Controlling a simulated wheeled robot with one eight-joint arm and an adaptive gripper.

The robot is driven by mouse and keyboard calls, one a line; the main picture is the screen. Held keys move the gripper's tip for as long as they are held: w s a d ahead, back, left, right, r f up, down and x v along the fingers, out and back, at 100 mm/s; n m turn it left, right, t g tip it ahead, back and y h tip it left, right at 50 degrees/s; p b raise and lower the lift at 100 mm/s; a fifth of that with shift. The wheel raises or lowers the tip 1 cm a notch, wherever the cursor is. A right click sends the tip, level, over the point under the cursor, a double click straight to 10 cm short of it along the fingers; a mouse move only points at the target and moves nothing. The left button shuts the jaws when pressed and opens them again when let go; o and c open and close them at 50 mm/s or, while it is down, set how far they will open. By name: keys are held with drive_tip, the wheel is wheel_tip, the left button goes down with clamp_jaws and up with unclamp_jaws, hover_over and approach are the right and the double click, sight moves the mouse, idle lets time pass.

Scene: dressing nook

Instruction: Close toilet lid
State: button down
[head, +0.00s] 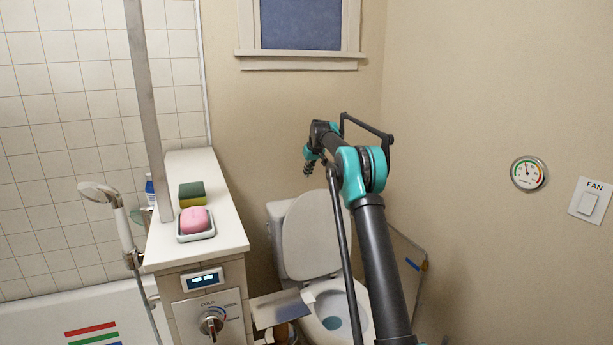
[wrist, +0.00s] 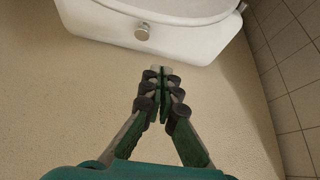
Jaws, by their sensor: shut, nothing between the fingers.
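The white toilet lid (head: 318,235) stands raised, leaning back against the toilet tank (head: 277,238). The open bowl and seat (head: 325,302) show below it, partly hidden behind my arm. My gripper (head: 309,167) is above the toilet, up near the back wall and higher than the lid, apart from it. In the wrist view my gripper (wrist: 160,76) is shut and empty, its fingertips just short of a white toilet part with a round chrome knob (wrist: 142,32). A curved white edge (wrist: 185,17) shows at the top of that view.
A ledge (head: 210,225) left of the toilet holds a pink soap (head: 194,220) in a dish and a sponge (head: 192,194). A metal post (head: 150,110) rises from it. A grey plate (head: 280,308) juts out near the bowl. The right wall (head: 480,110) is close to the toilet.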

sight(309, 193)
drive_tip(key=x, duration=0.8)
drive_tip(key=shift+s+d+f, duration=0.1)
drive_tip(key=shift+s+d, duration=0.15)
drive_tip(key=shift+s, duration=0.4)
drive_tip(key=shift+s+d+f, duration=0.1)
drive_tip(key=shift+s+d, duration=0.2)
drive_tip(key=shift+s, duration=0.35)
drive_tip(key=shift+s+d, duration=0.25)
drive_tip(key=shift+s, duration=0.4)
drive_tip(key=shift+s, duration=0.1)
